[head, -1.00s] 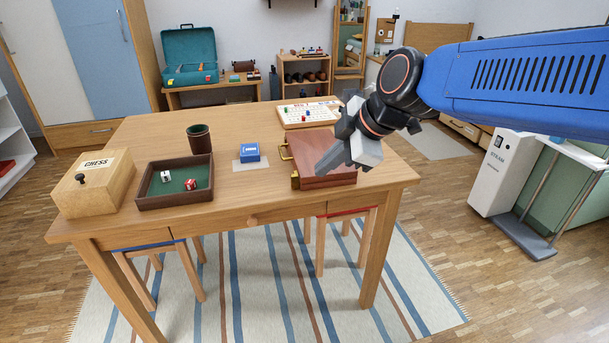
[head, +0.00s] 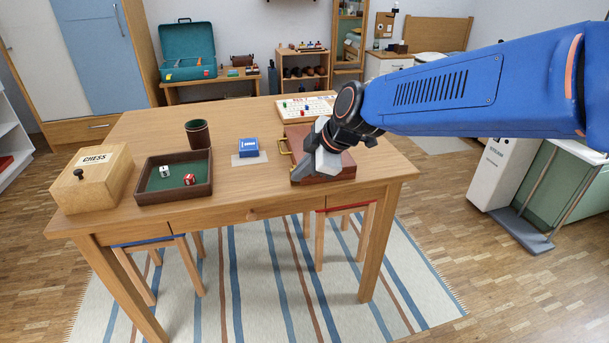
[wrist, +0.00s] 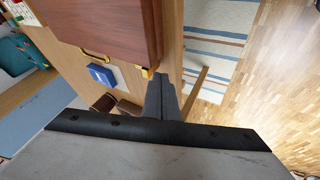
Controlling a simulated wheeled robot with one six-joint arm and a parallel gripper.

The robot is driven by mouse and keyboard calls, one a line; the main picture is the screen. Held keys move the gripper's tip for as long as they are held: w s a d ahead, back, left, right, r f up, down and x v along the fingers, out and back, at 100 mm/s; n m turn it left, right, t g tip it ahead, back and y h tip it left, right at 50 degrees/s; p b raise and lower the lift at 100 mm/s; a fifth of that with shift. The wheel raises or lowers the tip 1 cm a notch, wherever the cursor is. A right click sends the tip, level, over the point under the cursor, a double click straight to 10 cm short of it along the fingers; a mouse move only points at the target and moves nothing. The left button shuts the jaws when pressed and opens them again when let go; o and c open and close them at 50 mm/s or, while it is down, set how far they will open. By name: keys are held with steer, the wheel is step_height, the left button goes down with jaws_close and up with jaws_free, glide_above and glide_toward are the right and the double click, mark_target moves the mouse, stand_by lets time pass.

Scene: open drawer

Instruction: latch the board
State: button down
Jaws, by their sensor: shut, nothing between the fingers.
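The board is a closed reddish-brown case (head: 340,172) lying at the right front of the table. Its brass handle (head: 284,146) is on the left side, and it also shows in the wrist view (wrist: 95,57). A brass latch (wrist: 148,72) sits on the same side near the case's front corner; I cannot tell how it is set. My gripper (head: 299,179) is shut and empty, low at that front left corner and covering it in the head view. In the wrist view the fingertips (wrist: 159,77) are right beside the latch; contact is unclear.
A blue card box (head: 248,148) lies left of the case. A dark dice tray (head: 174,192) with two dice, a dice cup (head: 198,134) and a chess box (head: 92,178) are farther left. A white game board (head: 305,107) lies behind. The table front between tray and case is clear.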

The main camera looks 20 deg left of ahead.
steer(key=shift+w+a, duration=0.2)
steer(key=shift+w, duration=0.1)
steer(key=shift+w+a, duration=0.3)
steer(key=shift+w, duration=0.2)
steer(key=shift+w+a, duration=0.25)
steer(key=shift+w, duration=0.25)
steer(key=v, duration=1.7)
steer(key=shift+d, duration=0.2)
steer(key=shift+r, duration=0.15)
